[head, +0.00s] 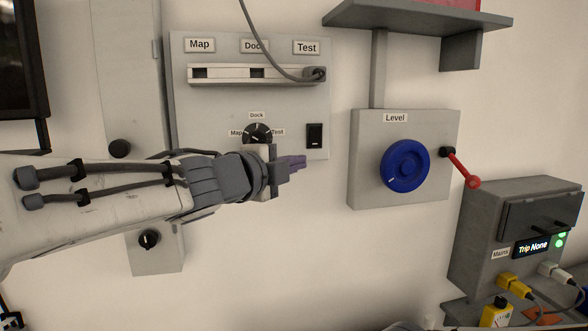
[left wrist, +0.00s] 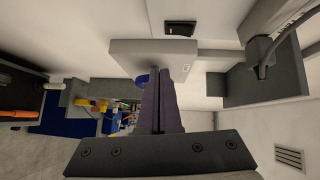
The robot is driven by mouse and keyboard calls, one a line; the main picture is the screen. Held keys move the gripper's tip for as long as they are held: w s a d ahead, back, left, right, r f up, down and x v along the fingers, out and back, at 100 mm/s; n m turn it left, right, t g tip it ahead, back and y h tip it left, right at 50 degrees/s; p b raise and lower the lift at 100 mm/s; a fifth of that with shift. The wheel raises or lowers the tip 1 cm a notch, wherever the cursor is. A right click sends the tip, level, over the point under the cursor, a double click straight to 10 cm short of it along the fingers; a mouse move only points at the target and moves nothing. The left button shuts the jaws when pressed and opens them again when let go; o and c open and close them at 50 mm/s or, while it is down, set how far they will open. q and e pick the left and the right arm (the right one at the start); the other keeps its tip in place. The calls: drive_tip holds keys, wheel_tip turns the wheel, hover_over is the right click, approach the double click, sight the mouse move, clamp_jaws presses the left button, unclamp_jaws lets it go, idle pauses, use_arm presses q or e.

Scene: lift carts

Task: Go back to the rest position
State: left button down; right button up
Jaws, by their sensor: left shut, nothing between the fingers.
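My left arm comes in from the left in the head view. My left gripper (head: 291,168) is shut and empty, in front of the wall just below the Map/Dock/Test panel (head: 210,110). It partly covers the panel's black selector knob (head: 257,132). In the left wrist view its closed purple-grey fingers (left wrist: 160,105) point toward the level box. My right gripper is in neither view.
A box labelled Level (head: 360,190) carries a blue wheel (head: 405,165) and a red-tipped lever (head: 462,168). A mains box (head: 480,225) reading "Trip None" stands at lower right. A shelf (head: 400,14) juts out above. A cable (head: 258,40) hangs across the panel. The wall below the gripper is bare.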

use_arm(q)
drive_tip(key=shift+s+a+f, duration=0.15)
drive_tip(key=shift+s+a, duration=0.35)
drive_tip(key=shift+s, duration=0.2)
drive_tip(key=s+f+n+g+y, duration=0.35)
drive_tip(key=f+n, duration=0.25)
drive_tip(key=f, duration=0.5)
drive_tip(key=s+f+n+g+y, duration=0.25)
drive_tip(key=s+f+n, duration=0.25)
drive_tip(key=f, duration=0.6)
drive_tip(key=s+f+n+g, duration=0.1)
drive_tip(key=s+f+g, duration=0.2)
drive_tip(key=s, duration=0.3)
drive_tip(key=s+f+n+g, duration=0.2)
drive_tip(key=s+f+g, duration=0.1)
drive_tip(key=s, duration=0.4)
drive_tip(key=s+f+n+g+y, duration=0.1)
drive_tip(key=s+f+g, duration=0.2)
drive_tip(key=s, duration=0.4)
drive_tip(key=shift+d+f, duration=0.25)
drive_tip(key=shift+f, duration=0.6)
